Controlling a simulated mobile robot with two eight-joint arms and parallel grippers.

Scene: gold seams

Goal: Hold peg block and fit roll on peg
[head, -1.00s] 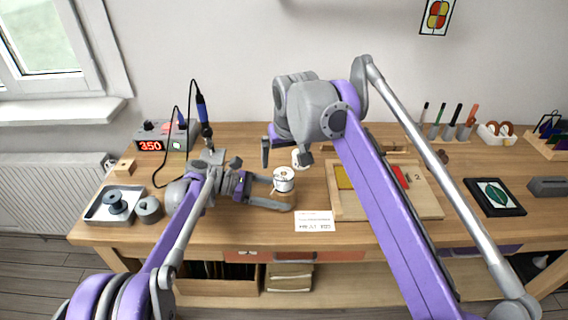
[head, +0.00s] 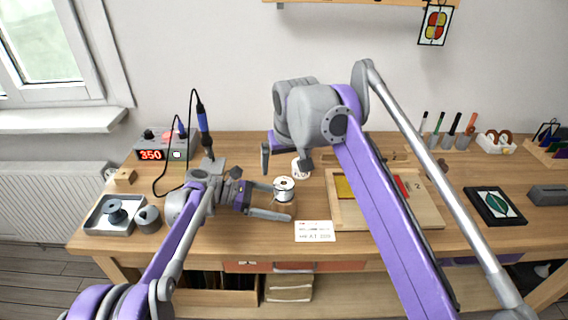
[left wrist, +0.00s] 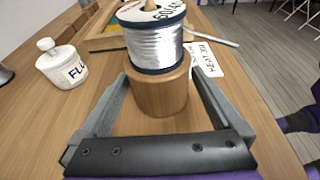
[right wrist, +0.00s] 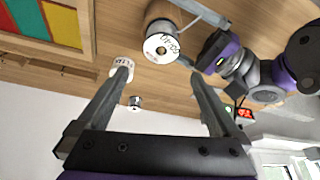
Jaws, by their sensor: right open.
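The peg block (left wrist: 160,92) is a round wooden block standing on the table. The roll (left wrist: 155,45), silvery wire on a spool with a white label, sits upright on top of it. The roll also shows in the head view (head: 284,188) and right wrist view (right wrist: 160,48); a small brown spot shows in its centre. My left gripper (left wrist: 158,78) is open, one finger on each side of the block, with narrow gaps visible. My right gripper (right wrist: 160,75) is open and empty above the table, behind the roll in the head view (head: 285,160).
A white lidded jar (left wrist: 62,63) stands close behind the roll. A wooden tray with coloured panes (head: 427,212) lies to the right, and a white card (head: 315,231) in front. A soldering station (head: 160,145), iron and a grey tray (head: 92,225) are on the left.

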